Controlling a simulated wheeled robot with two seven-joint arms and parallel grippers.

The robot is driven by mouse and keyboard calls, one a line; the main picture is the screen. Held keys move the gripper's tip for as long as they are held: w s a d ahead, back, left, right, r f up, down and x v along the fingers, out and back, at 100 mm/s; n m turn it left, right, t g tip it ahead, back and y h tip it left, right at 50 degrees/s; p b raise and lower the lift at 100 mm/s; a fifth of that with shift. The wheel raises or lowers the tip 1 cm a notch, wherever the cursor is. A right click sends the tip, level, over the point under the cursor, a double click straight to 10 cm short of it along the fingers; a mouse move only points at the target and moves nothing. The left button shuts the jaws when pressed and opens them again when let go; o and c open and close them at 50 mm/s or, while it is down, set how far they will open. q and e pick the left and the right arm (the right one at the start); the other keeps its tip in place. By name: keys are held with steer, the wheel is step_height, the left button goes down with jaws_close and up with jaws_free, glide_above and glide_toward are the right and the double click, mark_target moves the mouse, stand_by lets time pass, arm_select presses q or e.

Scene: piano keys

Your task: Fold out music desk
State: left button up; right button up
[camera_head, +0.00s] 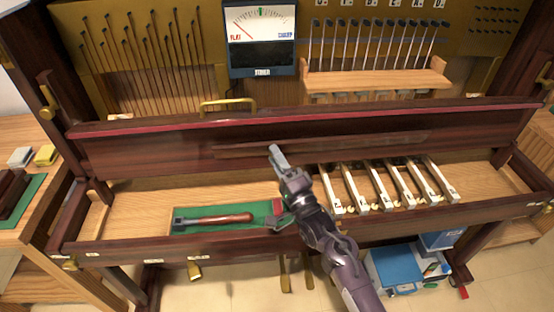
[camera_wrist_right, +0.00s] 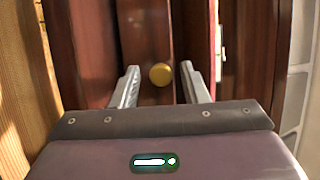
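A dark reddish-brown wooden panel (camera_head: 150,155) spans the piano above the key bed; I take it for the music desk panel. A narrow dark ledge (camera_head: 385,142) lies along its middle, and I cannot tell whether it is the folded desk. My right gripper (camera_head: 268,185) is in front of the panel, with its fingers spread. In the right wrist view, the open gripper (camera_wrist_right: 160,72) has a round brass knob (camera_wrist_right: 160,74) in line between its fingers, on dark wood. Contact is not visible. My left gripper is not in view.
A green tray (camera_head: 185,227) with a wooden-handled tool (camera_head: 215,218) lies left of my right arm. Several white keys (camera_head: 375,185) lie to its right. A tuner (camera_head: 260,35) and hammer racks stand behind. A blue box (camera_head: 395,268) is on the floor.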

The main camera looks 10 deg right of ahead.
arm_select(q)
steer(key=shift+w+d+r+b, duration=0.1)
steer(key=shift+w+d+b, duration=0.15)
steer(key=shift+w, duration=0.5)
arm_select(e)
steer(key=v, duration=0.7)
steer(key=shift+s+d, duration=0.15)
steer(key=shift+s, duration=0.2)
steer(key=shift+f, duration=0.15)
steer(key=s+a+r+n+g+h+p, duration=0.2)
steer(key=a+r+n+h+p, duration=0.2)
steer(key=n+h+p, duration=0.6)
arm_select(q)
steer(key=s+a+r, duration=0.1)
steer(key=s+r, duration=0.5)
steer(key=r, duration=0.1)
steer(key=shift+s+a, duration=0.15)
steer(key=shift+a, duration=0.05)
arm_select(e)
steer(key=w+n, duration=0.1)
steer(key=w, duration=0.6)
steer(key=shift+w+d+y, duration=0.2)
steer(key=shift+w+y, duration=0.1)
steer(key=shift+y, duration=0.1)
